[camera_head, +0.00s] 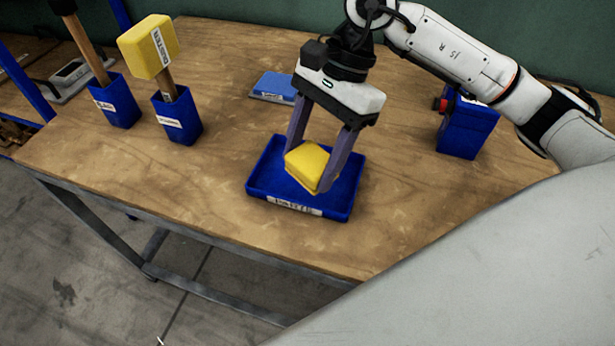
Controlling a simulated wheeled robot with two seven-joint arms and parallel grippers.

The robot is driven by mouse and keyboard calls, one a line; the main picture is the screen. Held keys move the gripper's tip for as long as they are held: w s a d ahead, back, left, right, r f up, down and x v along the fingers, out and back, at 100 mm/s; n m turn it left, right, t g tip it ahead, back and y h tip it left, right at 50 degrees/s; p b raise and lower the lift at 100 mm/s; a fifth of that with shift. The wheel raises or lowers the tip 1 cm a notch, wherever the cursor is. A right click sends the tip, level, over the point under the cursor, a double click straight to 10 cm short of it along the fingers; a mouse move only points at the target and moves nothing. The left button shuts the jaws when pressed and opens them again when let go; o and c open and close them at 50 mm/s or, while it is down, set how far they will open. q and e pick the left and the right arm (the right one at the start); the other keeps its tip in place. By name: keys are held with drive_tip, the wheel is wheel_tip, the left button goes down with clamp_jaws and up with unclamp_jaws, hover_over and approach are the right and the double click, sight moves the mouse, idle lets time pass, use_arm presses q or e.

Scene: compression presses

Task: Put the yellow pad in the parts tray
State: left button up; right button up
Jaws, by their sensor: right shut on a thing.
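The yellow pad (304,163) is a small block held between the fingers of my right gripper (318,170). The gripper points down and is shut on the pad. The pad shows over the inside of the blue parts tray (345,199), which lies on the wooden table and has a white label on its front wall. I cannot tell whether the pad touches the tray floor. The fingers hide part of the tray's back and right side. My left gripper is not in view.
A flat blue item (272,87) lies behind the tray. A blue box (467,128) stands at the right. The table front is clear.

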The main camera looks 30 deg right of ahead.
drive_tip(key=m, duration=0.2)
drive_tip(key=w+d+m+t, duration=0.1)
drive_tip(key=m, duration=0.1)
drive_tip(key=r+m+t, duration=0.1)
drive_tip(key=m, duration=0.1)
drive_tip(key=shift+w+d, duration=0.15)
drive_tip(key=shift+d, duration=0.1)
drive_tip(key=f+m, duration=0.2)
drive_tip(key=d+f+m+t+h, duration=0.1)
drive_tip(key=f+m, duration=0.1)
drive_tip(key=f, duration=0.1)
drive_tip(key=w+d+f+m+t, duration=0.1)
drive_tip(key=f+m, duration=0.1)
drive_tip(key=f, duration=0.1)
drive_tip(key=shift+w+d+f, duration=0.1)
drive_tip(key=shift+d+f, duration=0.05)
drive_tip(key=shift+f, duration=0.05)
drive_tip(key=shift+f+b, duration=0.15)
drive_tip(key=shift+b, duration=0.15)
drive_tip(key=o, duration=1)
